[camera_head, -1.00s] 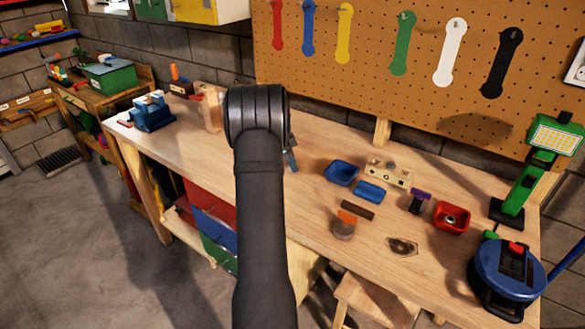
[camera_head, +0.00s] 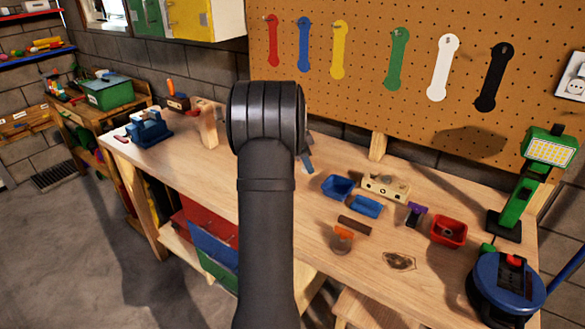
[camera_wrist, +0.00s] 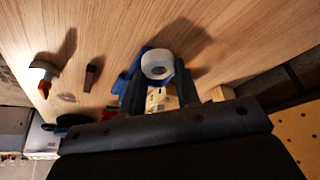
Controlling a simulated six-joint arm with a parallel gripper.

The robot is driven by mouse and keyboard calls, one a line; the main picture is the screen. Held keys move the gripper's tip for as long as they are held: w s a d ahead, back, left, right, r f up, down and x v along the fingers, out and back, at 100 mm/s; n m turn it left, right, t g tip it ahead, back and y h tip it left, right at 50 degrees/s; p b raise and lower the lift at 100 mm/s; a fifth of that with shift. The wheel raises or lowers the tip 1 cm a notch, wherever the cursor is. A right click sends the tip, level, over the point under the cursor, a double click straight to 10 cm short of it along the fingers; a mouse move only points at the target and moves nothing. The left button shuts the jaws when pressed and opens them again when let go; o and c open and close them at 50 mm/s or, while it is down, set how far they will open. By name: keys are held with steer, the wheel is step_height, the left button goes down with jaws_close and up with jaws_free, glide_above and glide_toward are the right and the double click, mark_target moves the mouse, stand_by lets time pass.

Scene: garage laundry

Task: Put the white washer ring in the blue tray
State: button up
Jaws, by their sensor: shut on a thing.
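The white washer ring (camera_wrist: 157,64) is between the fingertips of my gripper (camera_wrist: 158,80) in the wrist view, held above the wooden bench. My gripper is shut on it. In the head view my own arm hides the ring and most of the gripper; only a finger-like part (camera_head: 307,164) shows right of the arm. The blue tray (camera_head: 338,187) stands on the bench to the right of the arm, apart from the gripper. A flatter blue thing (camera_head: 366,206) lies beside it. Blue also shows behind the fingers in the wrist view; I cannot tell what it is.
A wooden block with holes (camera_head: 386,187) stands behind the blue things. A red tray (camera_head: 449,230) with something in it, a purple-topped piece (camera_head: 415,213), an orange-handled tool (camera_head: 343,238) and a dark bar (camera_head: 354,225) lie nearby. A green lamp (camera_head: 517,200) stands at right.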

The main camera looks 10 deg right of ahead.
steer(key=s+d+r+n+t+y, duration=0.1)
steer(key=s+d+r+n+t, duration=0.2)
steer(key=s+d+n, duration=0.9)
steer(key=m, duration=0.3)
glide_above(339, 190)
steer(key=s+a, duration=0.1)
step_height(339, 190, down, 7)
steer(key=shift+r, duration=0.15)
steer(key=shift+f, duration=1.95)
steer(key=shift+f, duration=0.15)
steer(key=o, duration=0.6)
steer(key=shift+o, duration=0.7)
